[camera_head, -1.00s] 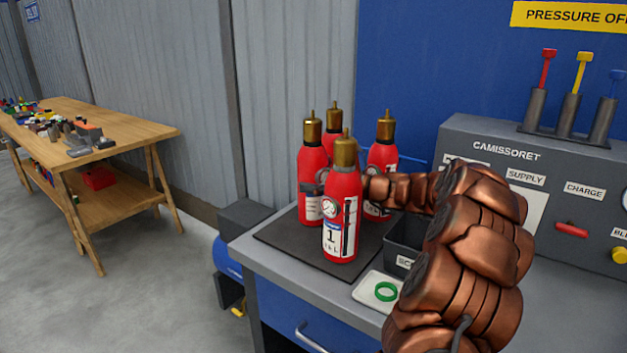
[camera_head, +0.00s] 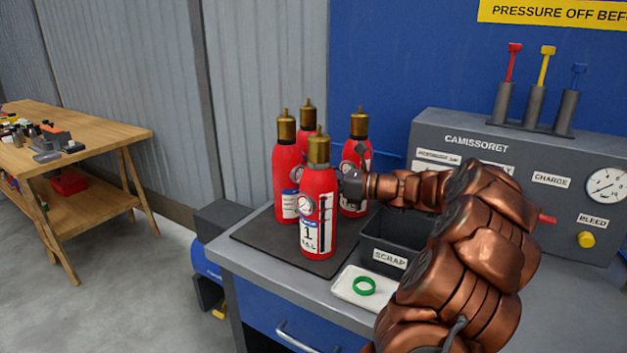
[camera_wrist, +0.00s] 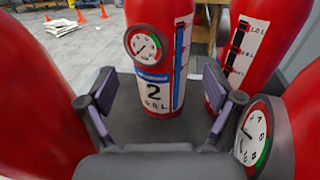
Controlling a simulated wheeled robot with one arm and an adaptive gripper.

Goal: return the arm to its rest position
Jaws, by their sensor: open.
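My copper-coloured arm (camera_head: 465,235) reaches left over the bench. My gripper (camera_head: 352,182) shows in the head view just right of the front red extinguisher (camera_head: 318,215), labelled 1, and is partly hidden among the bottles. In the wrist view my gripper (camera_wrist: 165,105) has its two dark fingers spread apart with nothing held. A red extinguisher labelled 2 (camera_wrist: 157,85) stands upright beyond the fingers. Other red bottles stand close on the left (camera_wrist: 40,100), at the right edge (camera_wrist: 300,115) and behind the right finger (camera_wrist: 250,45).
The extinguishers stand on a black mat (camera_head: 250,236). A dark scrap bin (camera_head: 385,242) and a white tray (camera_head: 347,290) with a green ring (camera_head: 364,286) sit close to my arm. A grey control panel (camera_head: 440,135) stands behind. A wooden table (camera_head: 100,140) is at left.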

